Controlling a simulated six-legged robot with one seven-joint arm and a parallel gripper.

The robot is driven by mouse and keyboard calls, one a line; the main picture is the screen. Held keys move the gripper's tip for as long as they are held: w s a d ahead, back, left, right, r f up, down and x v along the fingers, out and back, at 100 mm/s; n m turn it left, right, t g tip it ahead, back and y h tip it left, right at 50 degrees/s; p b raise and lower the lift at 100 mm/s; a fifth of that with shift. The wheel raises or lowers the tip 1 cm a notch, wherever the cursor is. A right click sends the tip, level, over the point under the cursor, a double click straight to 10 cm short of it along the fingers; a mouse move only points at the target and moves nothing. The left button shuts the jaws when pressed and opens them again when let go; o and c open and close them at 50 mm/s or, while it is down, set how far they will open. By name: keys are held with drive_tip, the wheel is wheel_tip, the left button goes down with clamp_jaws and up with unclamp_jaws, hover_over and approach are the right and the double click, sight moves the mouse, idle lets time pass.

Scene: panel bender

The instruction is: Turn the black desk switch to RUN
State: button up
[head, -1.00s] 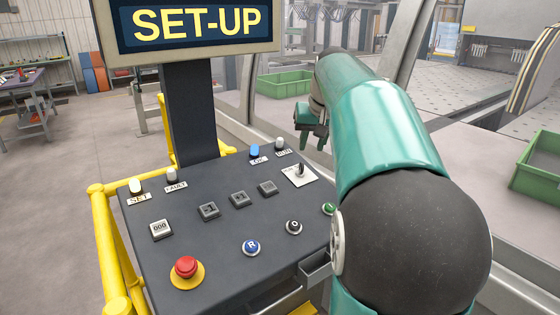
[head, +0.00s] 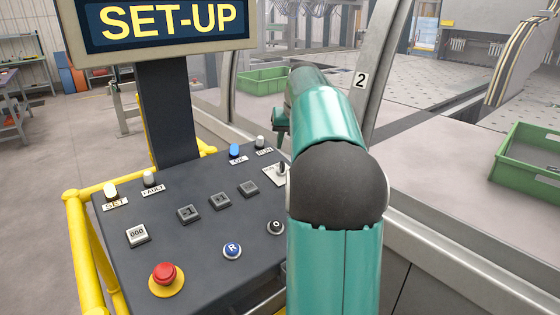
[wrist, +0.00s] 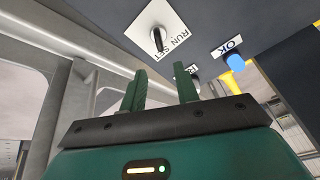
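The desk switch (head: 281,170) sits on a white plate at the desk's upper right in the head view, partly hidden by my arm. In the wrist view the switch (wrist: 157,40) shows on its plate, marked RUN and SET, beyond my fingertips. My gripper (wrist: 160,82) is open and empty, its two green fingers apart and not touching the switch. In the head view my gripper (head: 281,122) is mostly hidden behind my arm, just beyond the switch. The display (head: 165,22) reads SET-UP.
The desk (head: 200,225) carries a red emergency button (head: 165,275), a blue R button (head: 232,250), several square keys and a blue OK lamp (head: 235,151). A yellow rail (head: 80,240) borders it on the left. A green bin (head: 530,160) stands at right.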

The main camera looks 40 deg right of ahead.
sight(282, 159)
drive_tip(key=x, duration=0.8)
drive_tip(key=shift+w+a+f, duration=0.1)
drive_tip(key=shift+w+f, duration=0.05)
drive_tip(key=shift+f, duration=0.1)
clamp_jaws()
